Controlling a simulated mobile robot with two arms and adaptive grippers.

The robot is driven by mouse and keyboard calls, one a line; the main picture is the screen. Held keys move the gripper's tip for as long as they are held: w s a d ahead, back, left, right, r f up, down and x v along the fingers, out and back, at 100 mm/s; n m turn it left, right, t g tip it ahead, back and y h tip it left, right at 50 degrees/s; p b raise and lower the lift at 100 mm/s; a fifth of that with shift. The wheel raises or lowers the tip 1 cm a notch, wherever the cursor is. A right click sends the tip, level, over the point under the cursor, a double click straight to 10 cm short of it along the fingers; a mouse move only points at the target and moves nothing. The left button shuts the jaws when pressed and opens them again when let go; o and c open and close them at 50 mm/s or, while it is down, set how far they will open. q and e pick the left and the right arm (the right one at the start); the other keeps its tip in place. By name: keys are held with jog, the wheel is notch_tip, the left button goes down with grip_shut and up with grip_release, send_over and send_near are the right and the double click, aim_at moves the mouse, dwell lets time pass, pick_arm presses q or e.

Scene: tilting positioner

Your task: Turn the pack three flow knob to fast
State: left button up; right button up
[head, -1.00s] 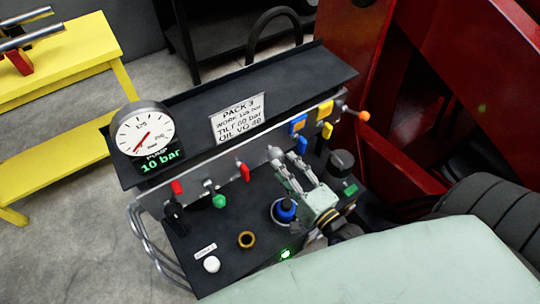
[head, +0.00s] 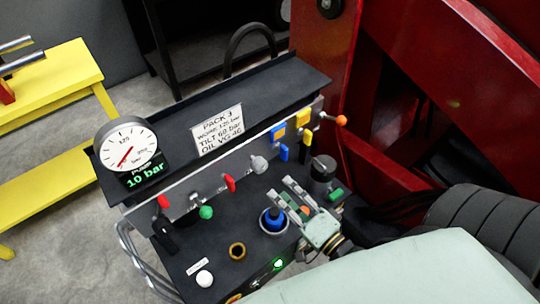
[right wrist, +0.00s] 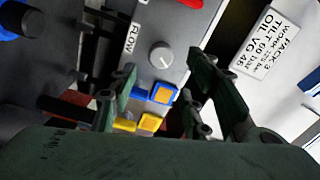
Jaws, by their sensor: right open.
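The flow knob is a round grey knob (head: 259,164) on the upright front plate of the pack three console (head: 300,68). In the right wrist view the knob (right wrist: 160,56) is beside a white FLOW label (right wrist: 131,37). Its pointer setting is too small to tell. My right gripper (head: 283,190) is open and empty, its fingers aimed at the knob with a gap between. In the right wrist view the knob appears between the fingertips of this gripper (right wrist: 162,63). My left gripper is not in view.
A blue knob (head: 273,219) stands close beside my right gripper. A red lever (head: 230,183) is left of the flow knob, and blue and yellow switches (head: 278,133) are right of it. A black cylinder (head: 322,169) stands right of the gripper. A gauge (head: 128,147) reads 10 bar.

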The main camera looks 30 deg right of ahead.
aim_at(264, 167)
jog(key=w+n, duration=0.3)
jog(key=n, duration=0.5)
jog(key=w+n, duration=0.4)
jog(key=n, duration=0.3)
jog(key=w+n, duration=0.4)
jog(key=n, duration=0.4)
jog(key=shift+w+a+r+n, duration=0.25)
jog(key=shift+a+r+n, duration=0.05)
jog(key=shift+a+r, duration=0.1)
jog(key=shift+d+r, duration=0.1)
jog(key=c, duration=1)
jog(key=shift+c, duration=0.2)
